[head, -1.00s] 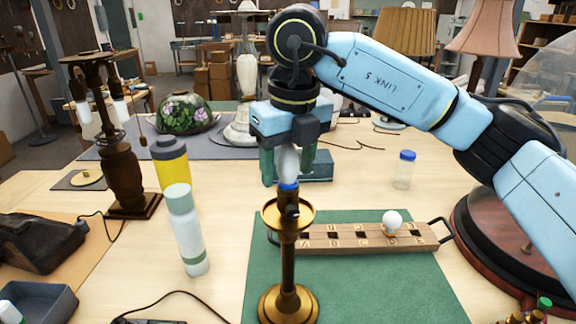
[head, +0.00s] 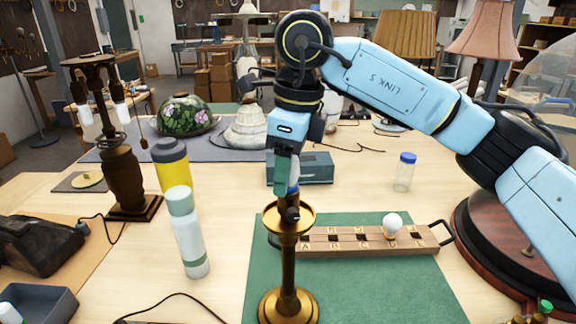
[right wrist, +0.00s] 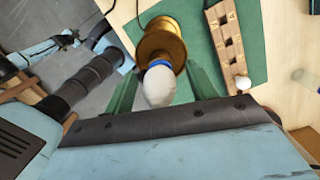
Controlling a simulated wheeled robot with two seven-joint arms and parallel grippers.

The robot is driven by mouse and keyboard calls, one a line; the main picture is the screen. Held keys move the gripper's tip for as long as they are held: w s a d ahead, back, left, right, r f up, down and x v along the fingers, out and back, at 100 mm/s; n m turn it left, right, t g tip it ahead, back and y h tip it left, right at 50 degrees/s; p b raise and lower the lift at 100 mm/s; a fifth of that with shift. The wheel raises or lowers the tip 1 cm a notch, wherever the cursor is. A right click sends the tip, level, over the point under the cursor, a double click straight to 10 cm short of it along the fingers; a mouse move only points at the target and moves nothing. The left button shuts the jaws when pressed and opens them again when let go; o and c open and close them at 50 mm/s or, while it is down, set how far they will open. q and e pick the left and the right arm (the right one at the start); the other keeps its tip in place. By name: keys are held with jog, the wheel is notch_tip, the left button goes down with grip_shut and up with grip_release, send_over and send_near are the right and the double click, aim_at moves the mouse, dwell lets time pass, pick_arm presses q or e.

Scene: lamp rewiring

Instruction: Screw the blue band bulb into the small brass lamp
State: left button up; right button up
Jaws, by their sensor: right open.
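The small brass lamp (head: 288,250) stands upright on the green mat. The blue band bulb (right wrist: 160,88), white with a blue ring, stands upright at the lamp's top, ring end down at the socket. In the head view it is mostly hidden behind a finger. My right gripper (head: 285,185) points down over the lamp, seen edge-on. In the right wrist view my right gripper (right wrist: 162,82) is open, one green finger on each side of the bulb, with visible gaps. How deep the bulb sits cannot be told. My left gripper is not in view.
A wooden bulb rack (head: 345,244) with a white bulb (head: 392,222) lies right of the lamp on the green mat (head: 380,285). A pale bottle (head: 187,235) and a yellow bottle (head: 172,168) stand to the left. A teal box (head: 315,168) sits behind. A small jar (head: 404,172) stands right.

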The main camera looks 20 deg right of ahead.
jog(key=c, duration=1)
jog(key=shift+f+m+b, duration=0.1)
jog(key=shift+m+b, duration=0.3)
jog(key=shift+m, duration=0.8)
jog(key=shift+c, duration=0.2)
jog(key=m, duration=0.3)
jog(key=shift+m+h+b, duration=0.3)
jog(key=shift+m+b, duration=0.1)
jog(key=shift+m+t, duration=0.3)
jog(key=shift+m, duration=0.6)
jog(key=m+b, duration=0.1)
jog(key=m, duration=0.3)
jog(key=shift+h, duration=0.4)
jog(key=m+b, duration=0.1)
jog(key=m, duration=0.3)
jog(key=shift+d, duration=0.1)
